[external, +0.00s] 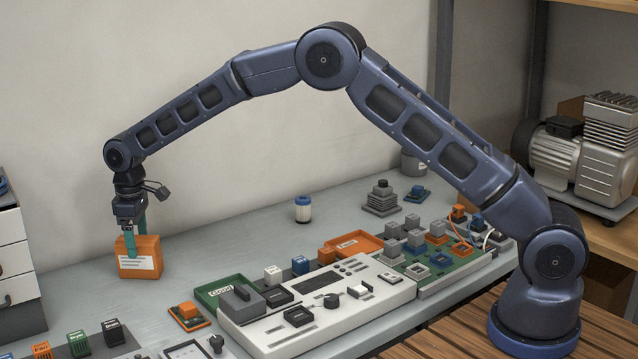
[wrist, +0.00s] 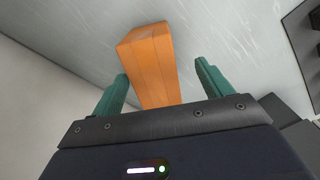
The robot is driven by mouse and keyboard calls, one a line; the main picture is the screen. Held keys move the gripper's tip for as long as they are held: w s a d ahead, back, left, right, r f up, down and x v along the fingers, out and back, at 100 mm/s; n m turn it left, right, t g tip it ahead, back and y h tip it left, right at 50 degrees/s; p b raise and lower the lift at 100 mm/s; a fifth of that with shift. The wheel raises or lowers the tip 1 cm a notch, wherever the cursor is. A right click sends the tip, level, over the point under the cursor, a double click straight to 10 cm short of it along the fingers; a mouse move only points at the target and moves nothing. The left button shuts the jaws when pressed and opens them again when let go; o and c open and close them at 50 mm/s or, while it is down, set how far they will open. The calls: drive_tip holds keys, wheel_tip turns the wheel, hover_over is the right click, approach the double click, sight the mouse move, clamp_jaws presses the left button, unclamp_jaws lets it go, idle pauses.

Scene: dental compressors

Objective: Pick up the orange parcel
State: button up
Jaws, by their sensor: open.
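The orange parcel (external: 139,257) is a box with a white label, at the left end of the grey bench in the external view. It also shows in the wrist view (wrist: 152,65), between the two green fingers. My gripper (external: 136,243) points down at the parcel from above, with its fingertips at the parcel's upper part. In the wrist view my gripper (wrist: 162,80) is open, the left finger close to the parcel's side and a gap visible at the right finger. I cannot tell whether the left finger touches it.
The grey bench (external: 190,262) is clear around the parcel. A green tray (external: 222,290), an orange tray (external: 358,246) and a white control panel (external: 320,310) lie to the right. White drawers (external: 12,245) stand at the left.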

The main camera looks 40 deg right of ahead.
sight(139, 255)
drive_tip(key=shift+w+f, duration=0.15)
drive_tip(key=shift+f, duration=0.75)
drive_tip(key=shift+w+f, duration=0.2)
drive_tip(key=shift+f, duration=0.75)
drive_tip(key=shift+w+f, duration=0.15)
drive_tip(key=shift+f, duration=0.75)
drive_tip(key=c, duration=1.2)
drive_tip(key=shift+o, duration=0.2)
drive_tip(key=shift+r, duration=0.1)
